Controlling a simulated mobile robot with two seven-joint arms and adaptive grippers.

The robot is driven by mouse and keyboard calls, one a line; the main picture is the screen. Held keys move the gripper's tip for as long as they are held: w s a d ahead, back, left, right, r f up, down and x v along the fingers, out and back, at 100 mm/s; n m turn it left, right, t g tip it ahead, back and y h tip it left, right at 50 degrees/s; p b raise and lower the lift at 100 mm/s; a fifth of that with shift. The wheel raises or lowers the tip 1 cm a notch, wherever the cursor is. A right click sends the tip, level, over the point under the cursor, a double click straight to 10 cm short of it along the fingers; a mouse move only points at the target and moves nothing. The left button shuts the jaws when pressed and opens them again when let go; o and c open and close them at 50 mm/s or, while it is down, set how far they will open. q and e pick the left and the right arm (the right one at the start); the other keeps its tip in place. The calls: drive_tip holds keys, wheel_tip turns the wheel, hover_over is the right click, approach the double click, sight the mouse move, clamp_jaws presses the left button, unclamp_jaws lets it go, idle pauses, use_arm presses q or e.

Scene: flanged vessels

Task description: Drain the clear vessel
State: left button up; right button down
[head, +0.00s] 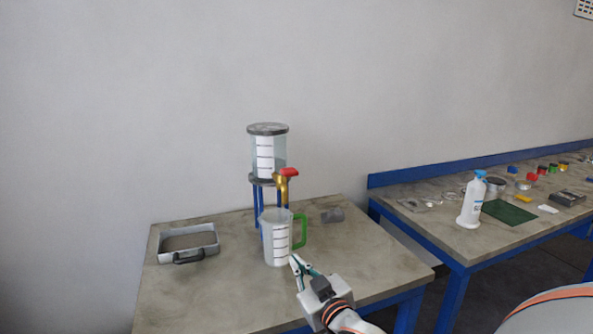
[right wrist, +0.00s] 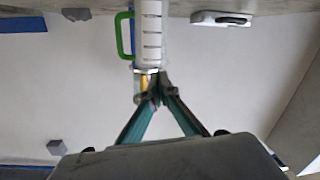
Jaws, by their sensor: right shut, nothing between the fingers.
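The clear vessel (head: 267,152) with a grey lid and a scale label stands on a blue-legged stand on the left table. A brass tap (head: 282,190) with a red handle (head: 289,172) is at its lower right. A measuring jug (head: 275,240) with a green handle (head: 301,230) stands upright below the tap. My right gripper (head: 299,264) is shut and empty, in front of the jug near its base in the head view. In the right wrist view its fingertips (right wrist: 154,90) meet in front of the jug (right wrist: 150,35) and hide part of the tap. My left gripper is not in view.
A grey tray (head: 160,246) with a dark handle lies left of the jug. A second table (head: 440,230) holds a white bottle (head: 471,202), a green mat (head: 510,212) and several small parts.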

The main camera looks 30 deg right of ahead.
drive_tip(key=d+r+m+t+h, duration=0.1)
drive_tip(key=d+r+t, duration=0.1)
drive_tip(key=r, duration=0.7)
drive_tip(key=w+d+r+m+t+h, duration=0.1)
drive_tip(key=d+r+m+t, duration=0.1)
drive_tip(key=r, duration=0.8)
drive_tip(key=shift+w+d+r+m+p, duration=0.2)
drive_tip(key=shift+w+r+m+p, duration=0.1)
drive_tip(key=shift+p, duration=0.1)
wheel_tip(320, 180, up, 3)
drive_tip(key=p, duration=0.2)
hover_over(295, 173)
drive_tip(key=s+a, duration=0.1)
drive_tip(key=s, duration=0.1)
wheel_tip(295, 173, down, 3)
drive_tip(key=shift+a+r+b, duration=0.1)
drive_tip(key=shift+r+b, duration=0.1)
drive_tip(key=shift+b, duration=0.3)
drive_tip(key=shift+f, duration=0.65)
